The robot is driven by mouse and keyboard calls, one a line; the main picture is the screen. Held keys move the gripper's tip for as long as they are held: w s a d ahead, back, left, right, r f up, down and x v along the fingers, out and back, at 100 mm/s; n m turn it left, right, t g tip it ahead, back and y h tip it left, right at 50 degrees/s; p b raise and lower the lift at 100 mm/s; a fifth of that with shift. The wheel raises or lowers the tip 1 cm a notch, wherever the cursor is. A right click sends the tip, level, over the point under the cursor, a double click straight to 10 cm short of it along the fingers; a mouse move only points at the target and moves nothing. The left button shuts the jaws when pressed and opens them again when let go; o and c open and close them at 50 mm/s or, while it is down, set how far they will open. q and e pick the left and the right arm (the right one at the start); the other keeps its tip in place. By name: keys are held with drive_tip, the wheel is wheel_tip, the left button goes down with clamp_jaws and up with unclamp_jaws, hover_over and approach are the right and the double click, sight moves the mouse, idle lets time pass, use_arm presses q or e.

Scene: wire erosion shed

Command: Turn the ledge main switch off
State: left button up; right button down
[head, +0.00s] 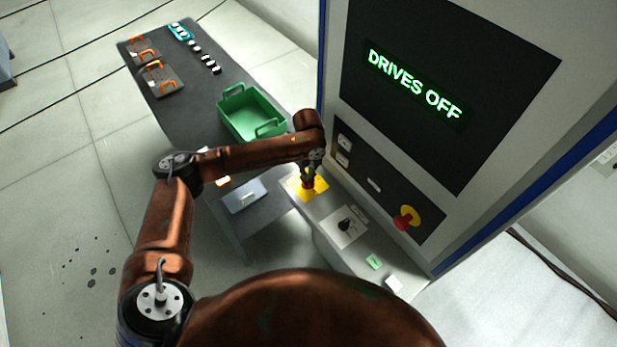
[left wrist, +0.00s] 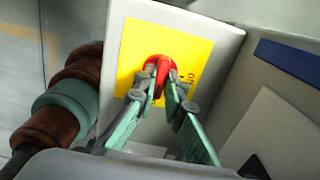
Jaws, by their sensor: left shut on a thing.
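The ledge main switch is a red rotary knob (left wrist: 160,68) on a yellow plate (left wrist: 196,60), set on the grey ledge of the machine. In the head view the yellow plate (head: 317,190) shows at the ledge's far end, with the knob mostly hidden under my gripper. My left gripper (head: 308,182) reaches down over it. In the left wrist view its two green-sided fingers (left wrist: 163,92) are closed on the red knob's handle. Lettering beside the knob is partly covered. My right gripper is in neither view.
The machine's screen (head: 450,80) reads "DRIVES OFF". A red and yellow emergency button (head: 405,217) sits on the panel below it. A black knob on a white plate (head: 345,228) is nearer on the ledge. A green crate (head: 251,113) stands on the dark table (head: 185,112).

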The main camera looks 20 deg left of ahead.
use_arm(q)
clamp_jaws()
drive_tip(key=shift+r+n+p, duration=0.1)
drive_tip(key=shift+n+p, duration=0.2)
drive_tip(key=shift+p, duration=0.35)
drive_tip(key=n+p, duration=0.9)
drive_tip(key=p, duration=0.3)
drive_tip(key=shift+r, duration=0.1)
drive_tip(key=shift+n+p, duration=0.55)
drive_tip(key=shift+n, duration=0.45)
drive_tip(key=shift+n+p, duration=0.3)
drive_tip(key=shift+n, duration=0.6)
drive_tip(key=shift+f+n, duration=0.15)
drive_tip(key=shift+n, duration=1)
drive_tip(key=shift+f+n, duration=0.1)
drive_tip(key=shift+n, duration=1.05)
drive_tip(key=o, duration=0.7)
unclamp_jaws()
